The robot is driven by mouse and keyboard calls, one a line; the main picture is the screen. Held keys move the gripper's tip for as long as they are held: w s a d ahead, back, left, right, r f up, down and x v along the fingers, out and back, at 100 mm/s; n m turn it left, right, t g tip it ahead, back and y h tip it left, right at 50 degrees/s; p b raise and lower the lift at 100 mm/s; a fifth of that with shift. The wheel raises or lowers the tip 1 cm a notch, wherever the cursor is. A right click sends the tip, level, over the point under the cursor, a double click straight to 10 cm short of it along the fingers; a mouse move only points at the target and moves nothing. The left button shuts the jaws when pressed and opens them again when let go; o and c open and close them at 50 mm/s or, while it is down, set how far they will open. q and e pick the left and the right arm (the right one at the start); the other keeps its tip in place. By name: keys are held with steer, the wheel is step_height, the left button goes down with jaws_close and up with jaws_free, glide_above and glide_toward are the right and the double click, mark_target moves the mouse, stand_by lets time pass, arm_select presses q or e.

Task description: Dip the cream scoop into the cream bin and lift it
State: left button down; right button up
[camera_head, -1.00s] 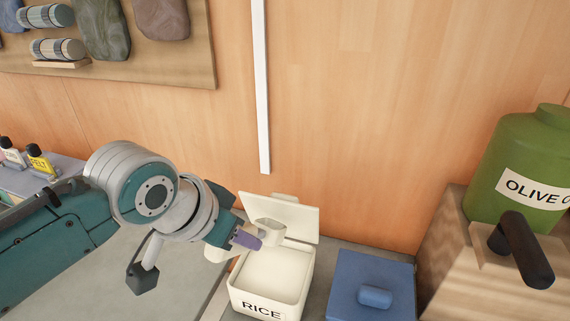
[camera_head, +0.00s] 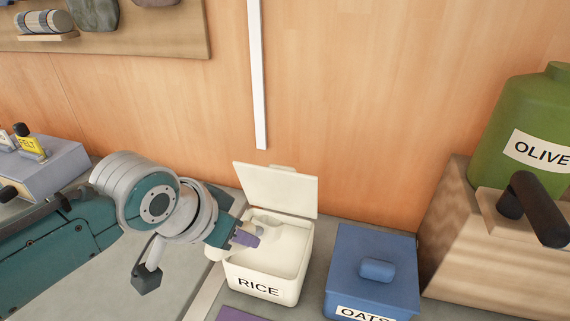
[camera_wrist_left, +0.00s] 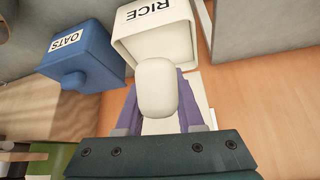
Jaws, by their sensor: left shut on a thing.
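The cream bin (camera_head: 290,288), labelled RICE, stands on the counter with its lid (camera_head: 277,190) raised at the back and a pale fill inside. It also shows in the wrist view (camera_wrist_left: 182,38). My left gripper (camera_head: 245,238) is over the bin's left side, its purple fingers shut on the cream scoop (camera_head: 267,221). The scoop's cup is within the bin's opening, low against the pale fill. Whether it touches the fill is hard to tell. In the wrist view a rounded cream part of the scoop (camera_wrist_left: 156,88) shows between the fingers. My right gripper is not in view.
A blue lidded bin (camera_head: 375,270), labelled OATS, stands right of the cream bin. A green OLIVE jar (camera_head: 520,120) sits on a wooden stand (camera_head: 470,250) farther right. The wooden wall (camera_head: 360,100) is close behind. A purple object (camera_head: 240,314) lies in front.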

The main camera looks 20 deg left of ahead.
arm_select(q)
step_height(320, 180, down, 8)
steer(key=b, duration=0.5)
steer(key=shift+s+a, duration=0.15)
steer(key=shift+a, duration=0.05)
steer(key=shift+f+b, duration=0.15)
steer(key=shift+b, duration=0.15)
step_height(320, 180, up, 7)
steer(key=t+h+p, duration=0.2)
steer(key=t, duration=0.5)
glide_above(247, 268)
steer(key=s, duration=0.4)
steer(key=shift+w+a+r, duration=0.15)
steer(key=shift+a+r, duration=0.05)
steer(key=shift+a, duration=0.15)
